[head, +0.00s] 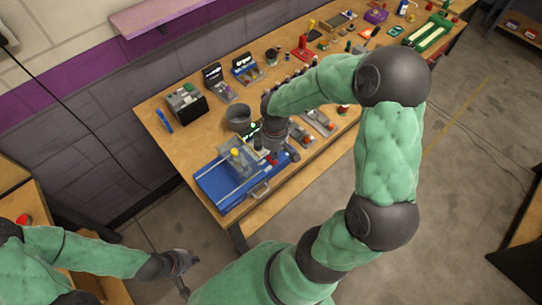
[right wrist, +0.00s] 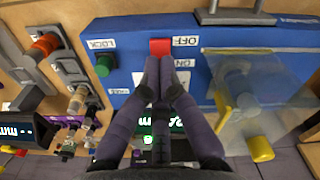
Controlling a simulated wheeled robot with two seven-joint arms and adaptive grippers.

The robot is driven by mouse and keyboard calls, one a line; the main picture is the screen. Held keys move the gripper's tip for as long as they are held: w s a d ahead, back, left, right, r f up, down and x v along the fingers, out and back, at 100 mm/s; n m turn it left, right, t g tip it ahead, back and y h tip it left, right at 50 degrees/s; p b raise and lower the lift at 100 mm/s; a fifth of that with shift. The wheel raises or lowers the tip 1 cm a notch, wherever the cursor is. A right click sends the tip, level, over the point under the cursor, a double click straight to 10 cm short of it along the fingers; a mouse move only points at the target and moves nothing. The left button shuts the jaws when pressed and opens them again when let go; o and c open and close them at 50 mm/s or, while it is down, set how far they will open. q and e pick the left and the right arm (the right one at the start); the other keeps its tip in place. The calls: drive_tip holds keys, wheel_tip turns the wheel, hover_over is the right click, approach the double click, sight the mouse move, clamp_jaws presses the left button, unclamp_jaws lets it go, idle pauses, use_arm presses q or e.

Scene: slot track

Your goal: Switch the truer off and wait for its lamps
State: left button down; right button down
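The truer is a blue box (head: 215,190) at the near end of the bench. In the right wrist view its blue panel (right wrist: 125,38) carries a red switch (right wrist: 161,46) between OFF and ON labels, a green round button or lamp (right wrist: 104,65) by a LOCK label, and a clear cover (right wrist: 270,90). My right gripper (right wrist: 158,68) has its fingers together, tips at the red switch; contact cannot be told. In the head view it is largely hidden by my arm. My left gripper (head: 183,268) hangs low, away from the bench; its finger opening is unclear.
A grey cup (head: 238,119) and small dark devices (head: 187,103) stand behind the truer. Several levers and tools fill the bench beyond my right arm. A metal handle (right wrist: 235,15) juts from the panel. Bare floor lies in front of the bench.

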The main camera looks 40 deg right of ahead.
sight(274, 162)
drive_tip(key=shift+r+p, duration=1.45)
drive_tip(key=shift+r, duration=0.6)
